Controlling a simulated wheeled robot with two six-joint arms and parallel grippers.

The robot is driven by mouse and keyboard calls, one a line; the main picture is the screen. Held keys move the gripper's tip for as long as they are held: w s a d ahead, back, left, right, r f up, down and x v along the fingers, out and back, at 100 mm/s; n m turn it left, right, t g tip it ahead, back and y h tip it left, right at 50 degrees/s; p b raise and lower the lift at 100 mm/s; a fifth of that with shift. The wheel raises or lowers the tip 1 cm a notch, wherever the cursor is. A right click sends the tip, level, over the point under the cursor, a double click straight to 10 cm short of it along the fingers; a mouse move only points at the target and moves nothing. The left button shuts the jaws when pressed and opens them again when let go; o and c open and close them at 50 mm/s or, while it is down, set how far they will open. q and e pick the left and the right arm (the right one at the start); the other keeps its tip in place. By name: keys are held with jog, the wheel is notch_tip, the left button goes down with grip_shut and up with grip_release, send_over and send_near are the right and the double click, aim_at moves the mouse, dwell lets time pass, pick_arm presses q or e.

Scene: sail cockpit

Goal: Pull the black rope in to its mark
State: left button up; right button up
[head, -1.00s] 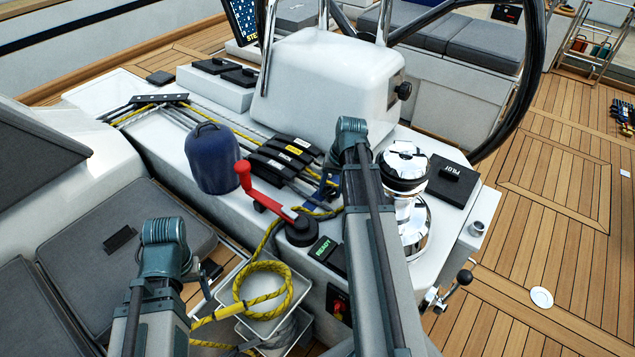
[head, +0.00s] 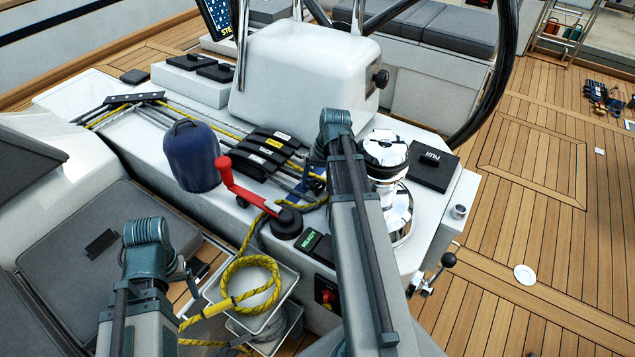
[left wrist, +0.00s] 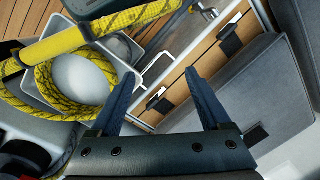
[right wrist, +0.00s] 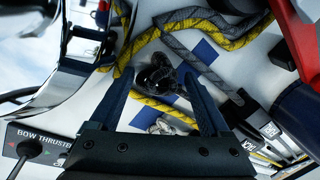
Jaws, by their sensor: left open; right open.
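A dark grey flecked rope (right wrist: 198,58) runs from the line clutches (right wrist: 262,140) toward the upper left in the right wrist view, beside a yellow-and-black rope (right wrist: 148,42). Which of them is the black rope I cannot tell for sure; no mark is identifiable. My right gripper (right wrist: 155,85) is open above the deck, its fingers either side of a yellow loop and a small black fitting (right wrist: 158,70). In the head view it is mostly hidden by my arm. My left gripper (left wrist: 160,75) is open and empty near the rope bin (head: 290,285), beside the yellow coil (head: 255,300).
A chrome winch (head: 388,165) stands right of my right arm. A red-handled crank (head: 240,190), blue cover (head: 190,155) and READY panel (head: 309,240) lie to its left. The white wheel pedestal (head: 305,75) is behind. Grey cushions (head: 105,245) are at left; open teak deck (head: 500,270) at right.

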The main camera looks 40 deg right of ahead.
notch_tip(320, 180, up, 13)
jog(key=s+d+p, duration=0.1)
jog(key=d+p, duration=0.1)
jog(key=p, duration=1.1)
jog(key=shift+s+r, duration=0.2)
jog(key=shift+s, duration=0.05)
jog(key=shift+d, duration=0.1)
jog(key=s+a+n+h, duration=0.1)
jog(key=s+a+n, duration=0.1)
jog(key=a, duration=1)
jog(key=s+a+n+g+h, duration=0.1)
jog(key=s+a+n, duration=0.2)
jog(key=a, duration=0.9)
jog(key=s+a+n+h, duration=0.1)
jog(key=s+a+n, duration=0.2)
jog(key=a, duration=0.8)
jog(key=n, duration=0.2)
jog(key=shift+a+f+n, duration=0.15)
jog(key=shift+a+n, duration=0.15)
jog(key=shift+a, duration=0.1)
